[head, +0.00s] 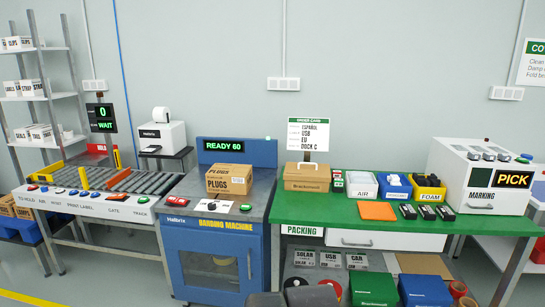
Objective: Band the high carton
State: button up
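A brown carton marked PLUGS (229,181) stands upright on the top of the blue banding machine (222,262). It looks like a fairly tall box, and I can make out no band around it. The machine's back panel shows a green READY 60 display (224,145). A lower, wider brown carton (307,178) sits on the green packing table (345,210), to the right of the machine. My gripper is not in view; only dark shapes, perhaps parts of my arm, show at the bottom edge.
A roller conveyor (130,182) with a WAIT display (104,126) stands left of the machine. Floor shows clear at the lower left.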

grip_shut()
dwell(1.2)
